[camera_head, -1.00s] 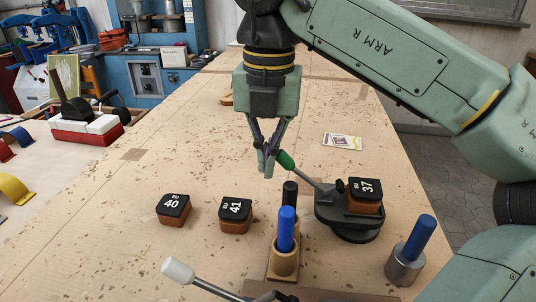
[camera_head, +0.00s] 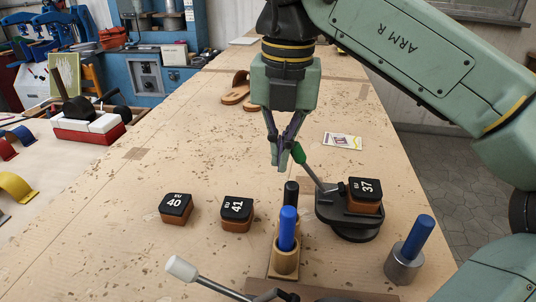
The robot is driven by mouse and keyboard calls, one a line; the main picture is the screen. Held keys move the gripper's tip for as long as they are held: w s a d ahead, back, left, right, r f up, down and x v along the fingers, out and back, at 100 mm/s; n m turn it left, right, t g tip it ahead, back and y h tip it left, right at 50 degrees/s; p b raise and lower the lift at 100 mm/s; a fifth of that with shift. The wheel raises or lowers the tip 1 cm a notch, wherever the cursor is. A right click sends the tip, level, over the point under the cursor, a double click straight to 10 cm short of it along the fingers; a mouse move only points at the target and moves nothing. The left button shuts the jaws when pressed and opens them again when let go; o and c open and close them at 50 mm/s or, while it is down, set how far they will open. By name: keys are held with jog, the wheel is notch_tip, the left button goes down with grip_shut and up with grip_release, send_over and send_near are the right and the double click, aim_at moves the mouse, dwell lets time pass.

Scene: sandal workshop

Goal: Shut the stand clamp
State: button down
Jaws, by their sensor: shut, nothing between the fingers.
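The stand (camera_head: 350,230) is a dark round base at the right of the table, with a black and brown block marked 37 (camera_head: 365,196) on it. Its clamp lever has a green handle (camera_head: 298,153) and a grey rod running down to the stand; the lever leans up to the left. My gripper (camera_head: 280,166) points down with its fingers closed, just left of the green handle. The fingertips look against or very close to the handle; I cannot tell whether they touch.
Blocks marked 40 (camera_head: 176,210) and 41 (camera_head: 237,213) stand left. A blue peg (camera_head: 287,230) in a wooden holder and a blue-topped metal cylinder (camera_head: 409,250) stand in front. A white-tipped lever (camera_head: 182,269) is at the near edge. Brown sandals (camera_head: 236,90) lie farther back.

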aim_at(304, 158)
jog(key=shift+g, duration=0.4)
jog(key=d, duration=0.1)
jog(key=d+f, duration=0.1)
jog(key=d, duration=0.1)
jog(key=shift+s+d+f, duration=0.25)
jog(key=shift+d+f, duration=0.05)
jog(key=shift+f, duration=0.05)
jog(key=shift+r, duration=0.2)
jog(key=r+p, duration=0.1)
jog(key=r, duration=0.1)
jog(key=a+r+p, duration=0.1)
jog(key=r+p, duration=0.3)
jog(key=shift+w+a, duration=0.1)
jog(key=shift+a, duration=0.25)
jog(key=shift+a+r, duration=0.25)
jog(key=shift+r, duration=0.7)
